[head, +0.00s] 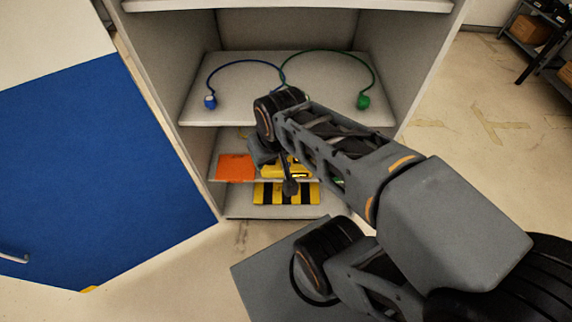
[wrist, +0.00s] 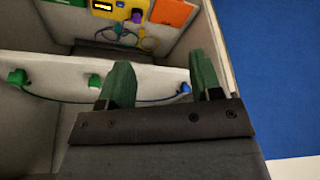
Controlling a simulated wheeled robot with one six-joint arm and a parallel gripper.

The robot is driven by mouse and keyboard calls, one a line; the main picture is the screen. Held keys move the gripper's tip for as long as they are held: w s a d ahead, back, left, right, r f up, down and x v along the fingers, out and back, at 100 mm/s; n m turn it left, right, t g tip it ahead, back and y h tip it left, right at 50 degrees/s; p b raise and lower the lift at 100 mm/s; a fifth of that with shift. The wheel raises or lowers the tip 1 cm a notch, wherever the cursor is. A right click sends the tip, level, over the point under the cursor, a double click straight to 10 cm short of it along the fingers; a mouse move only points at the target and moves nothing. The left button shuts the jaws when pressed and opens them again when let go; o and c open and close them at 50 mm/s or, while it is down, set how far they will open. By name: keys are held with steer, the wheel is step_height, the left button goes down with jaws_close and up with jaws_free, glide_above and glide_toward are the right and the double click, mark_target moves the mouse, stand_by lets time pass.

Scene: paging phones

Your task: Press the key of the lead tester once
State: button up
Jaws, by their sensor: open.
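The lead tester (wrist: 100,12) is a yellow box at the top of the wrist view, with a small lit display and round parts in green and purple. I cannot tell which part is its key. In the head view the yellow tester (head: 270,174) is on the lower shelf, partly hidden by my arm. My gripper (wrist: 161,64) has its two green fingers apart and empty. In the wrist view they show in front of a pale shelf edge, apart from the tester.
An orange panel (head: 236,167) is beside the tester. A yellow-black striped panel (head: 311,193) is below. On the shelf above are a blue plug (head: 210,101) and a green plug (head: 363,101) on leads.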

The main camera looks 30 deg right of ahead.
jaws_close()
stand_by(0.3)
stand_by(1.2)
